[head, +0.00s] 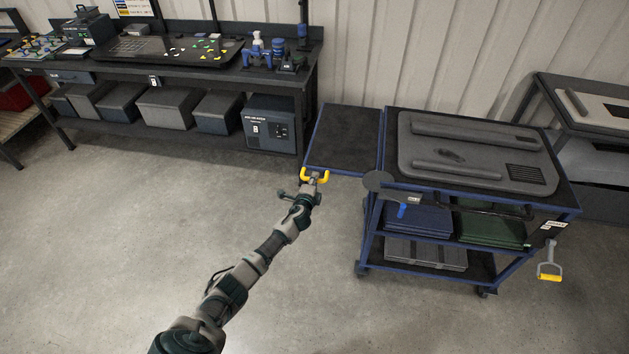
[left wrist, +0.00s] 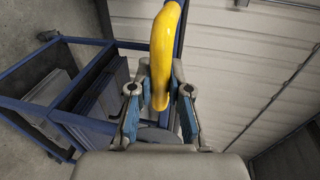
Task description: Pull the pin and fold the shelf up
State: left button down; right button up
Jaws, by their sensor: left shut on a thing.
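The side shelf (head: 343,137) is a dark panel with a blue frame. It lies flat, level with the cart top, at the cart's left. A yellow curved handle (head: 325,176) is at the shelf's front left corner. My left gripper (head: 313,179) is shut on this handle, and its two blue-grey fingers (left wrist: 160,102) hold the yellow handle (left wrist: 165,45) between them in the left wrist view. My right gripper is not in view.
The blue cart (head: 575,206) carries a grey panel (head: 480,150) on top. A grey disc (head: 377,181) sits at its front left corner. A yellow-gripped handle (head: 549,275) hangs at its right. A workbench (head: 180,65) stands behind left. The floor in front is clear.

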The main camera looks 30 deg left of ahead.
pick_arm(q)
jog(key=c, duration=1.1)
grip_release()
jog(key=shift+w+a+r, duration=0.1)
jog(key=shift+w+r, duration=0.05)
jog(key=shift+r, duration=0.25)
jog(key=shift+f, duration=0.15)
jog(key=shift+f, duration=0.1)
jog(key=shift+s, duration=0.4)
jog(key=v, duration=1.1)
jog(key=shift+s, duration=0.1)
